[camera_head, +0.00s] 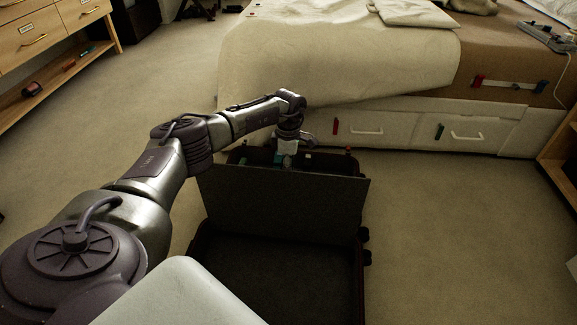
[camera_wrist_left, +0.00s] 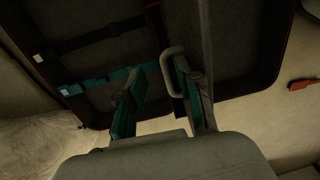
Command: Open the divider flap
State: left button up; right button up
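The open dark suitcase (camera_head: 362,270) lies on the carpet in front of the bed. Its divider flap (camera_head: 285,208), a dark grey panel, stands raised across the middle of the case, which leaves the near compartment uncovered. My left gripper (camera_head: 287,158) is at the flap's upper edge, on its far side, and the flap partly hides it. In the left wrist view, the left gripper's teal-padded fingers (camera_wrist_left: 160,78) are apart. A pale looped handle (camera_wrist_left: 171,52) lies between them, close to the right-hand finger; contact is unclear. My right gripper is not in view.
The bed base with drawers (camera_head: 400,128) stands just behind the suitcase. A wooden drawer unit (camera_head: 50,40) is at the far left, and another wooden piece (camera_head: 562,150) at the right edge. Carpet right of the case is clear. Straps (camera_wrist_left: 100,40) cross the case interior.

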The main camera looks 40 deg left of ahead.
pick_arm(q)
notch_tip(320, 180, up, 12)
jog(key=shift+w+a, duration=0.25)
jog(key=shift+w, duration=0.15)
jog(key=shift+s, duration=0.1)
dwell(0.6)
